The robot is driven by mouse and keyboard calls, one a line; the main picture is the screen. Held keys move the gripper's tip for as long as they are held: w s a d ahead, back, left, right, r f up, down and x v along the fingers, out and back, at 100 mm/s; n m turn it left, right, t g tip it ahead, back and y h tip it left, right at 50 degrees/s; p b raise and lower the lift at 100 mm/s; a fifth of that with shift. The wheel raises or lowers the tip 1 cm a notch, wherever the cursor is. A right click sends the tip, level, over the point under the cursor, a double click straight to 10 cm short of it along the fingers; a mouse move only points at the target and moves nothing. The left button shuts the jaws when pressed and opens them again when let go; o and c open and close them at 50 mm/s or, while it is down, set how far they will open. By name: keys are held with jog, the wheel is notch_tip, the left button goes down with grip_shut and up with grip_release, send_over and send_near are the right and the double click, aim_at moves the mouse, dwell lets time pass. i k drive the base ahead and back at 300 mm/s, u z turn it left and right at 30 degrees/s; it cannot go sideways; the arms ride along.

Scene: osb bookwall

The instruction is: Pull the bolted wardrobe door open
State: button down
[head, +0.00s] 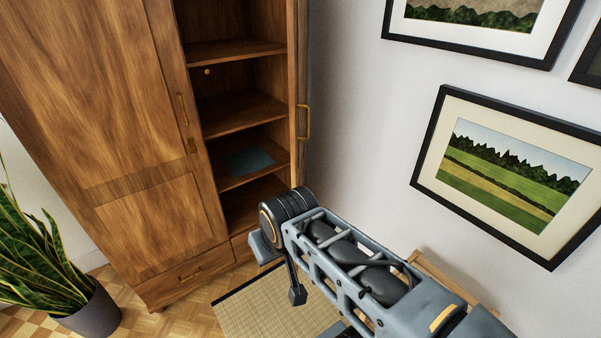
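The wooden wardrobe (130,200) stands at the left of the head view. Its left door (110,90) is closed, with a brass handle (182,110) and a small brass fitting (191,146) below it on its right edge. Its right door (298,70) stands open, seen nearly edge-on, with a brass handle (307,122). My arm reaches in from the lower right. The end of my arm, with a dark finger-like part of my gripper (297,294), is low in front of the wardrobe, apart from the handles. The gripper's opening is not clearly visible.
The open side shows shelves (240,115), one holding a flat blue-grey item (247,161). A potted plant (88,312) stands at the lower left. A woven mat (255,312) lies on the floor before the wardrobe. Framed pictures (510,165) hang on the right wall.

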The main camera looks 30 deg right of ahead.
aim_at(295, 10)
jog(key=u, duration=0.5)
jog(key=i, duration=1.3)
jog(key=z, duration=0.4)
